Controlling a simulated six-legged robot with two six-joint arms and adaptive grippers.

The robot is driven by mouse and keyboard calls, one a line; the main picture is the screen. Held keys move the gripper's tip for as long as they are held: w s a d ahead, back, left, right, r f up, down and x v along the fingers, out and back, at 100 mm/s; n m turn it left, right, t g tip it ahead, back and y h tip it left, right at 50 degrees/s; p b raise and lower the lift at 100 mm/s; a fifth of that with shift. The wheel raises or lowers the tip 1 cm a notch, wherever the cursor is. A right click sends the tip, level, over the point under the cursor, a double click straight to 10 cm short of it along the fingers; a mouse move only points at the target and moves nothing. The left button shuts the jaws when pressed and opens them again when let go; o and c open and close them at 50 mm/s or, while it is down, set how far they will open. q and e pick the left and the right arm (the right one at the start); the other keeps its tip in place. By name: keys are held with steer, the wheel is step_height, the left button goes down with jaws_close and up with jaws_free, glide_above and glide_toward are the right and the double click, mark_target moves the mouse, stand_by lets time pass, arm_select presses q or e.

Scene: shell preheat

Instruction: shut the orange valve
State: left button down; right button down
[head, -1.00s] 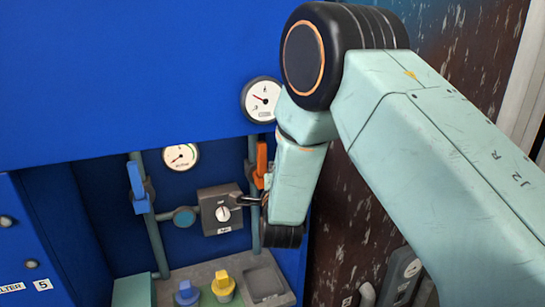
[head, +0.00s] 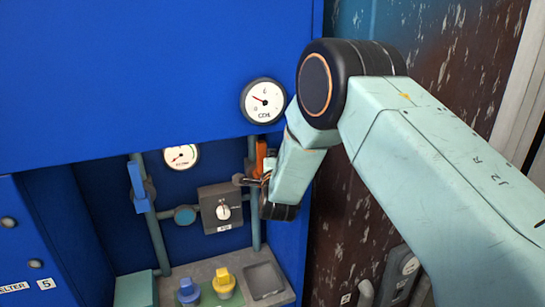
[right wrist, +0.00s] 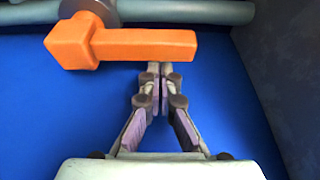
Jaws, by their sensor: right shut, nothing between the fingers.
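The orange valve's handle (head: 261,157) stands upright along the right-hand pipe in the head view, partly hidden by my right gripper and wrist. In the right wrist view the orange handle (right wrist: 150,48) lies across the top, parallel to the grey pipe (right wrist: 190,12). My right gripper (head: 243,180) is shut and empty near the handle's lower part. In the right wrist view its closed fingertips (right wrist: 158,70) are right at the handle's edge, near its middle; I cannot tell whether they touch it. My left gripper is not in view.
A blue-handled valve (head: 137,180) sits on the left pipe. A grey box with a knob (head: 221,209) is between the pipes. Gauges (head: 263,101) (head: 181,157) are above. A blue knob (head: 188,291) and a yellow knob (head: 223,282) stand on the ledge below.

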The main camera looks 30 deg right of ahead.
steer(key=shift+a, duration=0.1)
steer(key=shift+a+n+b, duration=0.2)
steer(key=shift+n+b, duration=0.15)
steer(key=shift+n, duration=0.05)
steer(key=shift+a, duration=0.1)
steer(key=shift+w+a+f+n+t+b, duration=0.1)
steer(key=shift+a+n+t+b, duration=0.4)
steer(key=shift+a+n+b, duration=0.5)
steer(key=a+f+n+t+y+b, duration=0.4)
steer(key=a+f+n+b, duration=0.3)
steer(key=n+b, duration=0.5)
steer(key=shift+w+a+n+y+b, duration=0.35)
steer(key=shift+n+y, duration=0.25)
steer(key=shift+n, duration=2.3)
steer(key=shift+s+a+f, duration=0.1)
